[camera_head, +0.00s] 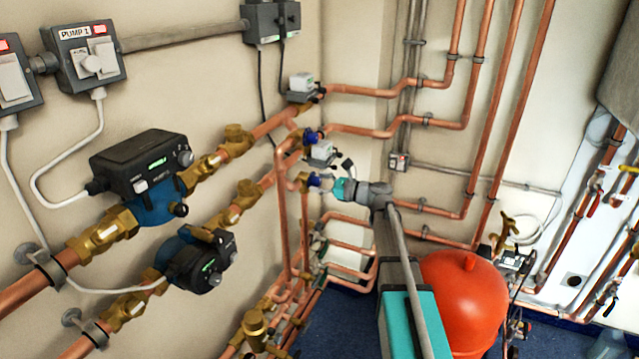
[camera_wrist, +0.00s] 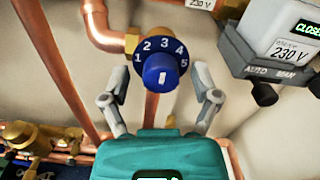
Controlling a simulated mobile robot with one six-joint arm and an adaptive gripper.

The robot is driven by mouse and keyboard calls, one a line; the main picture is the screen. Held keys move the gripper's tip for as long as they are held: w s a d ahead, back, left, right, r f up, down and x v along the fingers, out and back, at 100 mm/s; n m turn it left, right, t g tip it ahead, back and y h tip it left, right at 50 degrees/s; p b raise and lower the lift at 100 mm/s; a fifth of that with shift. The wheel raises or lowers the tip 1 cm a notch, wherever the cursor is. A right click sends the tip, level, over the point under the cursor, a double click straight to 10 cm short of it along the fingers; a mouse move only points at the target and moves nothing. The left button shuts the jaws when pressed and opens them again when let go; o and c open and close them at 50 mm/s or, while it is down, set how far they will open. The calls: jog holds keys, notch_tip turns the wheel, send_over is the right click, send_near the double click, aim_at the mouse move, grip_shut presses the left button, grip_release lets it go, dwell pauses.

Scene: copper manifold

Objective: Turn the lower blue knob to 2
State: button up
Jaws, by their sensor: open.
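The lower blue knob (camera_head: 314,180) sits on a brass valve body on the copper pipework. In the wrist view the blue knob (camera_wrist: 160,70) faces me, with white numbers 1 to 5 around its upper rim. The short white mark on its face stands upright, roughly in line with the 3. My gripper (camera_wrist: 161,74) is open, one finger left and one right of the knob, with visible gaps to its sides. In the head view my gripper (camera_head: 328,186) is just right of the knob. The upper blue knob (camera_head: 310,137) is above it.
A grey-white 230 V actuator (camera_wrist: 275,45) is close to my right finger. Copper pipes (camera_wrist: 85,25) run left of and behind the knob. Brass fittings (camera_wrist: 27,137) lie lower left. A red vessel (camera_head: 465,300) stands beside my arm. Pump 1 (camera_head: 150,180) is on the left wall.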

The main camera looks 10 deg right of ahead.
grip_shut()
dwell(0.3)
jog(key=shift+n, duration=0.4)
jog(key=n, duration=0.3)
jog(key=shift+s, duration=0.1)
jog(key=shift+n, duration=2.1)
